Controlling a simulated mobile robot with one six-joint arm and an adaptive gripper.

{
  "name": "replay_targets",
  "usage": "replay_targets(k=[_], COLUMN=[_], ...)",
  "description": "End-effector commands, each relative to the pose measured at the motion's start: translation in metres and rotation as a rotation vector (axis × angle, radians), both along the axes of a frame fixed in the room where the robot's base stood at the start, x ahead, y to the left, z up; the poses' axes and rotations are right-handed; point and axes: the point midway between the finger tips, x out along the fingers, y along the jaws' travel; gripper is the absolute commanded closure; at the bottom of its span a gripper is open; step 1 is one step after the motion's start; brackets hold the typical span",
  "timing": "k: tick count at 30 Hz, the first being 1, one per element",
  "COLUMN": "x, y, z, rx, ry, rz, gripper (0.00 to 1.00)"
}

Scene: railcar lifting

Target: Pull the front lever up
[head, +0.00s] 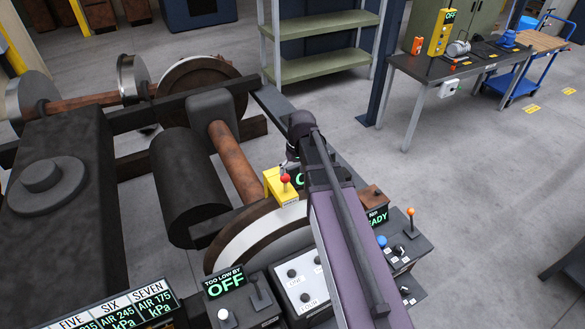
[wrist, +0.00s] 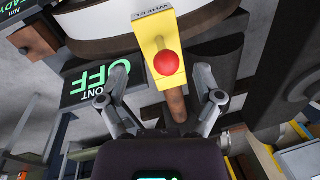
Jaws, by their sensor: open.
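A red ball knob (wrist: 167,63) sits on a yellow box (wrist: 150,30) marked WHEEL. The head view also shows the red knob (head: 285,178) and yellow box (head: 277,190). My gripper (wrist: 161,72) is open and empty, one finger on each side of the knob in the wrist view. I cannot tell its height above the knob. In the head view my arm hides most of the gripper.
A control panel (head: 283,290) with several knobs and levers stands at the front. An orange-topped lever (head: 410,213) stands to the right. Wheels and a brown axle (head: 237,165) lie to the left. A workbench (head: 425,72) stands at the back right; the floor before it is clear.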

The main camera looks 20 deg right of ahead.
Motion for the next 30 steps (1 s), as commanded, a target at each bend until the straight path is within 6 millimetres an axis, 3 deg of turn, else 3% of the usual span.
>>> replay_targets(k=[1, 30], x=[-0.003, -0.043], y=[0.001, 0.010], z=[-0.009, -0.092], rx=[-0.003, -0.052], ry=[0.000, 0.002], rz=[0.000, -0.005], gripper=[0.16, 0.16])
